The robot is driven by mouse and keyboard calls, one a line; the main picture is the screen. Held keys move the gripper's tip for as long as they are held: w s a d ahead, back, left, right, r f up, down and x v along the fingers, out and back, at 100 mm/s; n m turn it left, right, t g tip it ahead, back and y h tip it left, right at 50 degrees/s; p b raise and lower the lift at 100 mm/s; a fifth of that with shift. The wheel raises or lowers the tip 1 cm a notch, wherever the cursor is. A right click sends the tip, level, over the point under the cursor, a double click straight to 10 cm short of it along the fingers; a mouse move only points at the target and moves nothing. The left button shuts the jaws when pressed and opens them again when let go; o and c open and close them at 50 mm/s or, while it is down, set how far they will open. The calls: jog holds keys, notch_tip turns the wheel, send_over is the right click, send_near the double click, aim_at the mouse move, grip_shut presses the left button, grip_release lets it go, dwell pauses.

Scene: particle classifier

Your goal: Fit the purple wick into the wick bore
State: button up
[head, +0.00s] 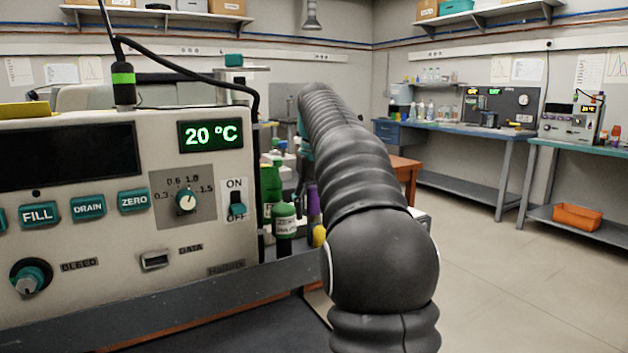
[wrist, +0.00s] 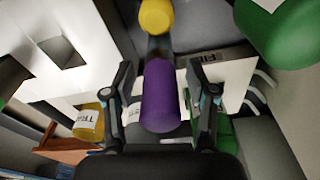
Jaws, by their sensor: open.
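The purple wick (wrist: 162,105) is a purple cylinder in the middle of the wrist view, between the two fingers of my gripper (wrist: 159,82). The fingers stand apart on either side of it, with a gap visible at least on the right. In the head view a narrow strip of purple (head: 313,204) shows just left of my arm, which hides most of that area and my gripper. I cannot make out the wick bore in either view.
A green-capped bottle (head: 285,220) stands beside the instrument (head: 100,200) with the 20 °C display. In the wrist view a yellow-ended item (wrist: 156,16) lies beyond the wick, a large green one (wrist: 285,30) is upper right, and a labelled yellow jar (wrist: 88,120) is left.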

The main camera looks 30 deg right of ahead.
aim_at(314, 187)
jog(key=r, duration=0.2)
jog(key=r+p, duration=0.1)
jog(key=r, duration=0.2)
jog(key=s+r, duration=0.1)
jog(key=r, duration=0.2)
jog(key=shift+r+p, duration=0.25)
jog(key=shift+p, duration=0.1)
jog(key=shift+s+a+r, duration=0.1)
jog(key=shift+s+r, duration=0.1)
jog(key=shift+r, duration=0.85)
